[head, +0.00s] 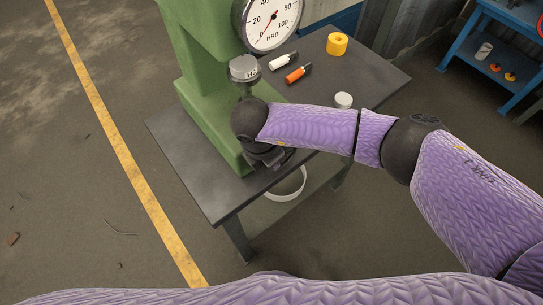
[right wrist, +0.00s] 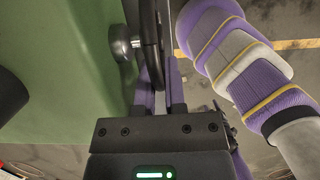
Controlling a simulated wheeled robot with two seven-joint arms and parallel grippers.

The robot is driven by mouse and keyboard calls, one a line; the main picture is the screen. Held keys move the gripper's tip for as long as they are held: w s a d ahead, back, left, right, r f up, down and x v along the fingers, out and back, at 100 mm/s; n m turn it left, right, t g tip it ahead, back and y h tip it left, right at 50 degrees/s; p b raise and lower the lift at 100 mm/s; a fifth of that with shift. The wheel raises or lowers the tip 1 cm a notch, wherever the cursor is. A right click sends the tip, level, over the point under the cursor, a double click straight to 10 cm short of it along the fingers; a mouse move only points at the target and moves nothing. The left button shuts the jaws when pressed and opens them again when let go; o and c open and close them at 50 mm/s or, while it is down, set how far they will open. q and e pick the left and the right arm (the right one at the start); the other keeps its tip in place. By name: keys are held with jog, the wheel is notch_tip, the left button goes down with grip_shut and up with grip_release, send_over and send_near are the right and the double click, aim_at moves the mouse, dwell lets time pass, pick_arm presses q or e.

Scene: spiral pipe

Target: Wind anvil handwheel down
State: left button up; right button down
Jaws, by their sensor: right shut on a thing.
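A green hardness tester (head: 192,50) with a round HRB dial (head: 268,20) stands on a dark table. A silver round piece (head: 243,68) marked with letters sits on a narrow stem at its front. My right gripper (head: 266,158) is low at the front of the tester, below that stem. In the right wrist view the dark handwheel rim (right wrist: 150,30) runs edge-on between the fingers of my right gripper (right wrist: 160,80), which is shut on it. A silver knob (right wrist: 121,44) sticks out beside the rim, towards the green body. In the head view my arm and gripper hide the handwheel. My left gripper is out of view.
The dark tabletop (head: 385,80) holds a white marker (head: 282,60), an orange marker (head: 297,74), a yellow roll (head: 337,44) and a small white round item (head: 343,100). A white ring-shaped rim (head: 287,187) shows below the table edge. A blue shelf (head: 490,45) stands at the right.

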jog(key=c, duration=0.7)
grip_release()
jog(key=shift+c, duration=0.2)
jog(key=shift+o, duration=0.2)
jog(key=p+v, duration=0.2)
jog(key=v, duration=0.8)
jog(key=shift+w, duration=0.1)
